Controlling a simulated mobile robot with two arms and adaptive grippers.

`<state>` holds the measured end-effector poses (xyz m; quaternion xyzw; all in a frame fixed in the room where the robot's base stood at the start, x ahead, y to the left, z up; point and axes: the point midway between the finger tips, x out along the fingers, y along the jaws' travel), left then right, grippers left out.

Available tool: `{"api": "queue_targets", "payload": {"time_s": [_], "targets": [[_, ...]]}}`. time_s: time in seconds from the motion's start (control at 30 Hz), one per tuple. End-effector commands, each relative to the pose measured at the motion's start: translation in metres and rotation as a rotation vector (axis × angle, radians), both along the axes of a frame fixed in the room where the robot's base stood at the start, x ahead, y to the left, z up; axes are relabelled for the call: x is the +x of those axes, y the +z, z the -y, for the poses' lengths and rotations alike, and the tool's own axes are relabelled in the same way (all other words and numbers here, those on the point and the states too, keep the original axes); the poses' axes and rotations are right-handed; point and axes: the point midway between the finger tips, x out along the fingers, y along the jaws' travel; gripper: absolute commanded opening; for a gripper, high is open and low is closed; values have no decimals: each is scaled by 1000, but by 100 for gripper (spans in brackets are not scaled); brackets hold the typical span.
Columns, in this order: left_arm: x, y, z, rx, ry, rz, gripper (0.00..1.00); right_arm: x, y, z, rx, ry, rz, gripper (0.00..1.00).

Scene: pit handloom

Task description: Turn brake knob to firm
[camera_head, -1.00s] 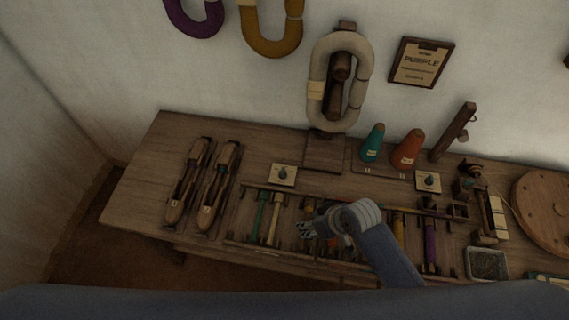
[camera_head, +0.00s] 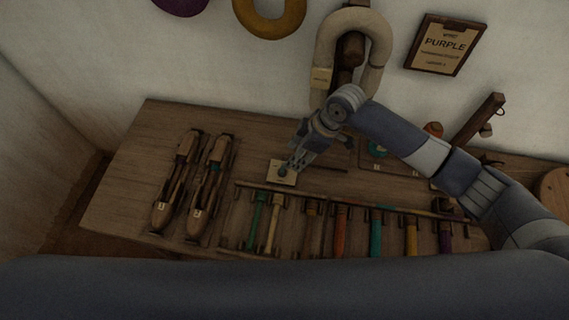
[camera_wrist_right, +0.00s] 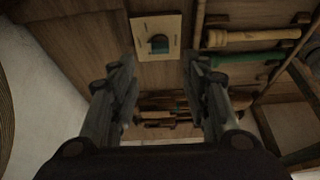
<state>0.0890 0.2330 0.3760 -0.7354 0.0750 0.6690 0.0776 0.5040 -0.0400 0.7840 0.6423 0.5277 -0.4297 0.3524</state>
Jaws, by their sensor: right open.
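In the right wrist view my right gripper (camera_wrist_right: 160,55) is open and empty, with the knob between and just beyond the two fingertips. Whether the fingers touch the knob cannot be told. Marks on the plate are too small to read. My left gripper is not in view.
Two wooden shuttles (camera_head: 175,185) lie left of the plate. A rack (camera_head: 350,203) of several coloured bobbins stands in front and to the right. A pale yarn hank (camera_head: 374,62) hangs behind my right arm. A "PURPLE" card (camera_head: 444,45) is on the wall.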

Motion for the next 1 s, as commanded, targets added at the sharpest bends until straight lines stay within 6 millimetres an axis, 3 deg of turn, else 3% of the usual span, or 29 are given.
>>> {"api": "queue_targets", "payload": {"time_s": [0.2, 0.5, 0.97, 1.0], "targets": [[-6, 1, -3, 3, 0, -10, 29, 2, -39, -16, 0, 0, -3, 43], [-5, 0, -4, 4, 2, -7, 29, 5, -75, -31, 0, -1, -1, 43], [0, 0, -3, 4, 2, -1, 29, 6, -84, -35, 1, 0, 1, 43], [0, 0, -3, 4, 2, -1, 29, 6, -84, -35, 1, -1, 1, 34]]}}
